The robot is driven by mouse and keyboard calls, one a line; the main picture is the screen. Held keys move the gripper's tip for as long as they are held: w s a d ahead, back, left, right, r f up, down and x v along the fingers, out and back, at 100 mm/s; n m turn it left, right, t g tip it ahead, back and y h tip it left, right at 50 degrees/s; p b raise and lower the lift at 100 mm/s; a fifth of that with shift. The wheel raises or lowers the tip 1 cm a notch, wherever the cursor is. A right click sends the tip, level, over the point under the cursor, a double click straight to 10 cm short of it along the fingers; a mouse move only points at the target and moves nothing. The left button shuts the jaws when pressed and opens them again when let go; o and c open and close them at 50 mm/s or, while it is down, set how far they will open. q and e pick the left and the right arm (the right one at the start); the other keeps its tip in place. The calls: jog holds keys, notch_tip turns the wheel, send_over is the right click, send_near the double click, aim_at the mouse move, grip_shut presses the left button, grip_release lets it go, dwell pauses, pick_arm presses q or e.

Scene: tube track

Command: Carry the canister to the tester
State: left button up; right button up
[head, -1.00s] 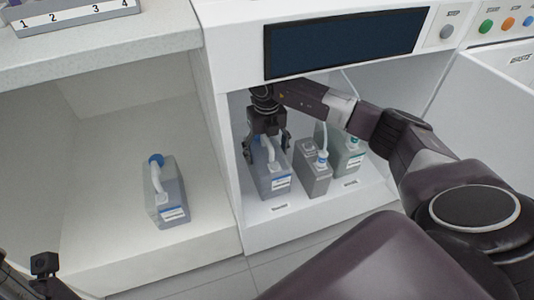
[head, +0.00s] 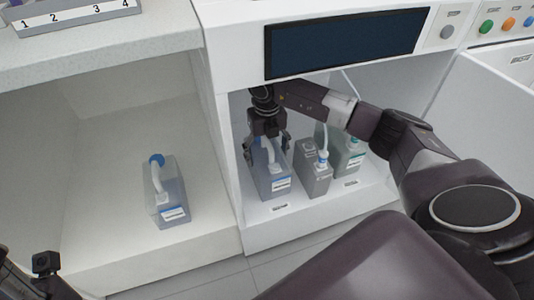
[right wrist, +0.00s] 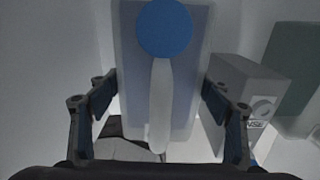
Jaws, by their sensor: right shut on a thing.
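A grey-blue canister (head: 275,182) with a white handle stands upright at the left of the open bay under the dark screen. My right gripper (head: 267,147) is over its top and shut on it. In the right wrist view, the gripper's fingers (right wrist: 160,95) flank the canister (right wrist: 190,70), with its blue cap and white handle between them. The cap is hidden by the gripper in the head view. A like canister with a blue cap (head: 168,200) stands in the left cabinet. Part of my left arm shows at the lower left; its fingers cannot be made out.
The machine with the dark screen (head: 345,43) has a roof above my right gripper. A grey container (head: 315,178) and a teal-capped one (head: 350,158) stand close to the right. A wall (head: 222,150) divides the bay from the left cabinet. A numbered rack (head: 75,18) is on the counter.

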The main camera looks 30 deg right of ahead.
aim_at(270, 157)
jog(key=shift+w+f, duration=0.1)
dwell(0.7)
jog(key=o, duration=2)
jog(key=shift+o, duration=0.8)
jog(key=shift+s+f, duration=0.2)
jog(key=shift+f, duration=0.1)
jog(key=shift+w+r, duration=0.1)
jog(key=shift+r, duration=0.25)
jog(key=s+r+p, duration=0.2)
jog(key=shift+s+a, duration=0.3)
jog(key=shift+s, duration=0.05)
jog(key=s+a+p, duration=0.3)
jog(key=s+p, duration=0.1)
jog(key=s, duration=0.9)
jog(key=s+a+p, duration=0.3)
jog(key=s+p, duration=0.1)
jog(key=s, duration=0.9)
jog(key=shift+s+a+f, duration=0.2)
jog(key=shift+s, duration=0.05)
